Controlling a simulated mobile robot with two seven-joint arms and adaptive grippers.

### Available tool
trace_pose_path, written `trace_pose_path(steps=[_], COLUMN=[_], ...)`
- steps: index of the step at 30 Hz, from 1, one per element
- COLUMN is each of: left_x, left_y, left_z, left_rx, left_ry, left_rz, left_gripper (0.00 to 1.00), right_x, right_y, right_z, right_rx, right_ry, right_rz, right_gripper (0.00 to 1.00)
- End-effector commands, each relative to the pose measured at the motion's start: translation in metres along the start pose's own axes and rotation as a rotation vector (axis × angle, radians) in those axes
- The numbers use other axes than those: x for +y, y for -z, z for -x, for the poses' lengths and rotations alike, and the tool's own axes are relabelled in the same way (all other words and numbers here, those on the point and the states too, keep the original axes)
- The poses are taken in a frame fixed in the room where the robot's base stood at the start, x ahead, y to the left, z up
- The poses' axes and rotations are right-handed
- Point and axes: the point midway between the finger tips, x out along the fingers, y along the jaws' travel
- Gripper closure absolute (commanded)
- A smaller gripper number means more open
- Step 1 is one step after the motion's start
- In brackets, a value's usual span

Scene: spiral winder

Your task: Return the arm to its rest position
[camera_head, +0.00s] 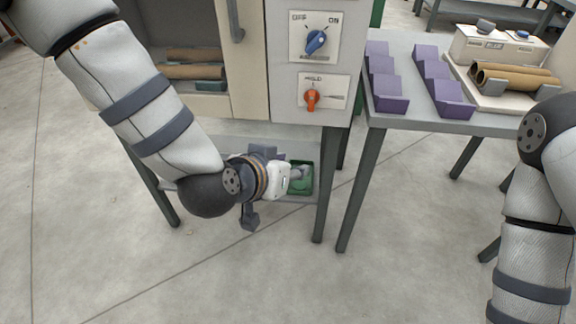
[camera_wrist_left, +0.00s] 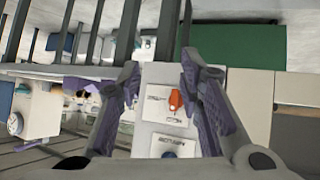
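My left arm (camera_head: 150,105) reaches down from the upper left in the head view, in front of the machine. Its wrist is bent low below the machine's control panel (camera_head: 340,92). In the left wrist view my left gripper (camera_wrist_left: 158,88) has its two fingers spread apart with nothing between them. The panel with the orange knob (camera_wrist_left: 176,100) shows beyond the fingers, upside down. My right arm (camera_head: 537,230) hangs at the right edge of the head view. Its gripper is out of view.
The panel carries a blue knob (camera_head: 316,42) above an orange knob (camera_head: 312,98). A green tray (camera_head: 302,186) is low beside my left wrist. The side table (camera_head: 480,124) holds purple blocks (camera_head: 452,96) and brown tubes (camera_head: 515,76). The floor in front is clear.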

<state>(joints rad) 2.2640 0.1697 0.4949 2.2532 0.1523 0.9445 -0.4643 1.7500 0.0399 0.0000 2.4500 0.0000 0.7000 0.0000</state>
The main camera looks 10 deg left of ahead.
Motion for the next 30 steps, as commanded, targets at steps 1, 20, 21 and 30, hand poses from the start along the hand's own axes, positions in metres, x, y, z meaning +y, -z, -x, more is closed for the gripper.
trace_pose_path(steps=[1, 20, 21, 30], left_x=[0.0, -0.048, -0.055, -0.087], left_y=[0.0, -0.217, -0.249, -0.371], left_z=[0.0, 0.045, 0.063, 0.174], left_rx=[0.0, -0.516, -0.605, -1.005], left_ry=[0.0, 0.079, 0.101, 0.247], left_rz=[0.0, 0.13, 0.155, 0.257], left_gripper=[0.67, 0.67, 0.67, 0.67], right_x=[0.0, 0.0, 0.0, 0.0], right_y=[0.0, 0.0, 0.0, 0.0], right_z=[0.0, 0.0, 0.0, 0.0], right_rx=[0.0, -0.001, -0.001, 0.0], right_ry=[0.0, 0.0, 0.0, 0.0], right_rz=[0.0, 0.0, 0.0, 0.0], right_gripper=[0.56, 0.56, 0.56, 0.56])
